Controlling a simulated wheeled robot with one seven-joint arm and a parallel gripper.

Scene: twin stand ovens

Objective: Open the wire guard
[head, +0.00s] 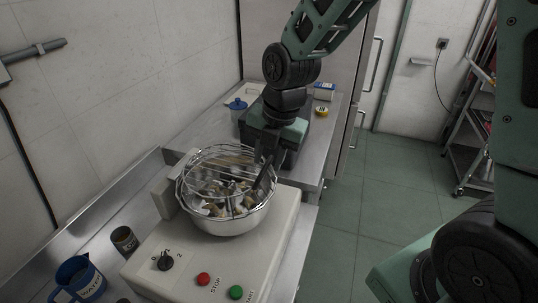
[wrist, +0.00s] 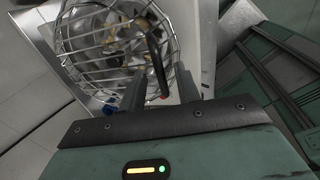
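The wire guard (head: 222,158) is a domed cage of thin metal bars lying over a round steel bowl (head: 232,224) on a pale machine. Light and brown chunks show through its bars. In the wrist view the guard (wrist: 88,62) fills the upper left, and a dark curved handle (wrist: 154,55) with a reddish end stands at its right side. My gripper (head: 264,172) is at the right rim of the guard. In the wrist view its fingers (wrist: 160,88) are apart, with the handle between them in the picture. Whether they touch it cannot be told.
The machine front has a dark knob (head: 165,262), a red stop button (head: 203,279) and a green start button (head: 236,292). A blue jug (head: 80,279) and a dark cup (head: 125,240) stand at left. The floor (head: 345,215) to the right is clear.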

